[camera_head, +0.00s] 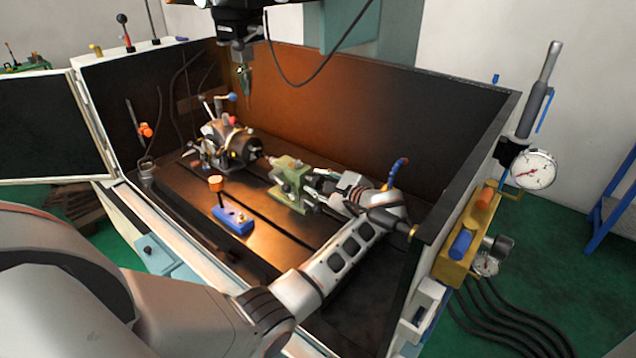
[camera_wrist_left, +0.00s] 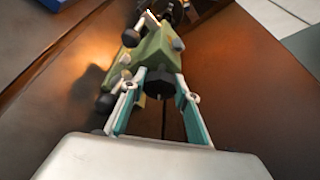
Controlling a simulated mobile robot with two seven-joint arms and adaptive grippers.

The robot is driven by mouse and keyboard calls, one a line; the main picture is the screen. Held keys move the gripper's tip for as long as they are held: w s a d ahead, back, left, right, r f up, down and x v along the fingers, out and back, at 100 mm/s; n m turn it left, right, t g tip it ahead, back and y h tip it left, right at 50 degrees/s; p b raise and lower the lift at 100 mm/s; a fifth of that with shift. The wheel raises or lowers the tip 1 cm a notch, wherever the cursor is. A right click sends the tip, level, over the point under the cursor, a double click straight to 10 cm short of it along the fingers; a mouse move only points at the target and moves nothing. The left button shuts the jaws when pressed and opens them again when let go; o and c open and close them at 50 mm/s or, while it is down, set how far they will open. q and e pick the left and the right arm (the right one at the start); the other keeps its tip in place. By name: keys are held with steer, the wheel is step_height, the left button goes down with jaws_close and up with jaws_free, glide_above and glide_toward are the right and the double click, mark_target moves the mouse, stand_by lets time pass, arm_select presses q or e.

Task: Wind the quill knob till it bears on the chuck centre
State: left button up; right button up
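The green tailstock (camera_head: 291,183) stands on the slotted machine table, with its quill side toward the indexing chuck (camera_head: 234,144). In the left wrist view the tailstock (camera_wrist_left: 158,52) carries a dark round quill knob (camera_wrist_left: 159,84) on its near end. My left gripper (camera_head: 314,190) reaches in behind the tailstock, on the side away from the chuck. Its two teal-padded fingers (camera_wrist_left: 161,88) stand apart on either side of the knob, with small gaps seeming to show. The contact between quill tip and chuck centre is too small to judge. My right gripper is out of view.
A blue block with an orange-topped handle (camera_head: 232,217) sits on the table in front of the tailstock. The spindle head (camera_head: 242,60) hangs above. The enclosure's right wall (camera_head: 470,170) stands close beyond my left wrist. A blue-tipped coolant hose (camera_head: 397,170) rises near my wrist.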

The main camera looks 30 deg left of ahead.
arm_select(q)
steer(key=c, duration=0.3)
steer(key=m+g, duration=0.1)
steer(key=m, duration=0.1)
steer(key=shift+m+g, duration=1.1)
steer(key=shift+m, duration=0.3)
